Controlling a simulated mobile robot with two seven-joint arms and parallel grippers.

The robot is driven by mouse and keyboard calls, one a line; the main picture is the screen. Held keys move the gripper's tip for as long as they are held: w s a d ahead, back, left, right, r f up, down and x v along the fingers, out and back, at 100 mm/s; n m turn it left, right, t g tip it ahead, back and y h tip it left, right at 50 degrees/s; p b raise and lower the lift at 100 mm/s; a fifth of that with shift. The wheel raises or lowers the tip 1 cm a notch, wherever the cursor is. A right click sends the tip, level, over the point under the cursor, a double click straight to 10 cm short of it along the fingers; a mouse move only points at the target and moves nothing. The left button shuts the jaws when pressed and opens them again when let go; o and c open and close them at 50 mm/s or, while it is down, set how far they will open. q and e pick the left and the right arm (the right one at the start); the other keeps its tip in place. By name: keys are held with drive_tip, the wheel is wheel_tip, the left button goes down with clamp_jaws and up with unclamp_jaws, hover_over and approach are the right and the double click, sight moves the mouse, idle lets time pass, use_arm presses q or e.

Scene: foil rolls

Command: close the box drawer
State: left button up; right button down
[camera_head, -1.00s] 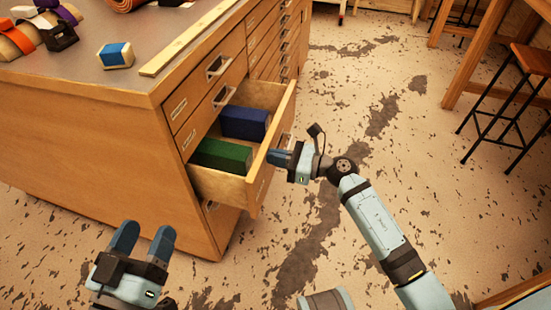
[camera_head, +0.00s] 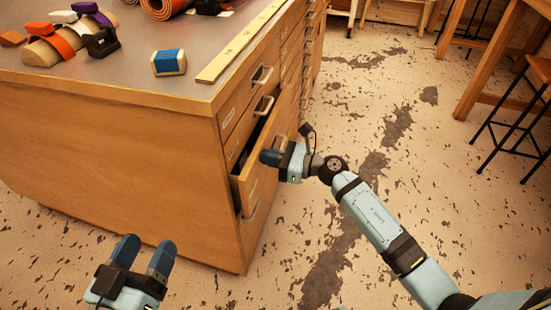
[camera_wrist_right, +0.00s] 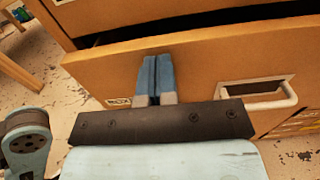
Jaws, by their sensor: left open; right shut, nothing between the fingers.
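The box drawer (camera_head: 250,178) is part of the wooden cabinet and stands slightly open, with a narrow dark gap above its front. Its inside is hidden now. In the right wrist view the drawer front (camera_wrist_right: 215,70) spans the picture, with a handle (camera_wrist_right: 258,98) to the right of the fingers. My right gripper (camera_head: 269,157) is shut and empty, its fingertips (camera_wrist_right: 151,62) against or very near the outer drawer front. My left gripper (camera_head: 143,252) is open and empty, low in front of the cabinet's side.
The cabinet top (camera_head: 120,70) holds a blue-and-cream block (camera_head: 169,62), a wooden strip (camera_head: 238,45), an orange roll (camera_head: 165,6) and several other items. Other drawers sit above and beyond. A stool (camera_head: 520,110) stands at right.

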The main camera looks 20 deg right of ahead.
sight(253, 153)
drive_tip(key=x, duration=0.3)
drive_tip(key=shift+w+a, duration=0.2)
drive_tip(key=shift+a, duration=0.15)
drive_tip(key=shift+w+a+r, duration=0.1)
drive_tip(key=shift+a+r, duration=0.05)
drive_tip(key=shift+a+r, duration=0.1)
